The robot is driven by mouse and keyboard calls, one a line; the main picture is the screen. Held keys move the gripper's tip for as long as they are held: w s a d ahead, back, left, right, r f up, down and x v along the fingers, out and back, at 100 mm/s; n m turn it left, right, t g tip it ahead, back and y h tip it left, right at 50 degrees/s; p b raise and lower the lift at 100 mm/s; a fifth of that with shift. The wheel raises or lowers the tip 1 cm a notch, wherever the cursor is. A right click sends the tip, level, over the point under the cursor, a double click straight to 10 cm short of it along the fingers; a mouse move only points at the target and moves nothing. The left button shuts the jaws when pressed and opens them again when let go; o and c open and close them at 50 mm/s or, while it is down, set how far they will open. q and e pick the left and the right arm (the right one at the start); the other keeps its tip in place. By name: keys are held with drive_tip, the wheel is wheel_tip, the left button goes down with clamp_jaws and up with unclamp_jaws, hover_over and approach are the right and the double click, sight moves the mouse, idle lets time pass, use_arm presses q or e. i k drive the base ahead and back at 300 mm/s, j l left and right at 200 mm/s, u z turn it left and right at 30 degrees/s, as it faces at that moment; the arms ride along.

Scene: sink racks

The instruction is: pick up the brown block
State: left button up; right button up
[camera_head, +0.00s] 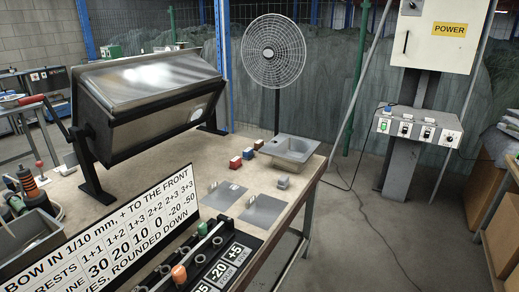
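No block is clearly brown in this view. Three small blocks with dark red or blue tops stand in a slanting row on the table, left of the sink: a red one (235,162), a bluish one (248,153) and a small dark reddish one (258,144). They are too small to tell which is the brown block. A grey block (283,183) stands by the table's right side. Neither of my grippers shows.
A metal sink (289,149) sits at the table's far right corner. Two flat grey plates (222,195) (264,211) lie nearer. A large tilted metal box (155,105) on a black stand fills the back left. A lettered sign (110,235) and black rack (215,262) edge the front.

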sight(260, 144)
drive_tip(key=i+l+z, duration=0.35)
drive_tip(key=i+l, duration=0.15)
drive_tip(key=i+l+z, duration=0.4)
drive_tip(key=i+l, duration=0.15)
drive_tip(key=i+l+z, duration=0.1)
drive_tip(key=i, duration=1)
drive_tip(key=i+l+z, duration=0.1)
drive_tip(key=i, duration=1.05)
drive_tip(key=i+u, duration=0.8)
drive_tip(key=i+l+u, duration=0.35)
drive_tip(key=i+u, duration=0.3)
drive_tip(key=u, duration=0.15)
drive_tip(key=i+u, duration=0.3)
drive_tip(key=u, duration=0.15)
drive_tip(key=i+l+u, duration=0.1)
drive_tip(key=i+u, duration=0.2)
drive_tip(key=u, duration=0.15)
drive_tip(key=i+l+u, duration=0.2)
drive_tip(key=u, duration=0.2)
drive_tip(key=i+l+u, duration=0.25)
drive_tip(key=u, duration=0.2)
drive_tip(key=l, duration=0.1)
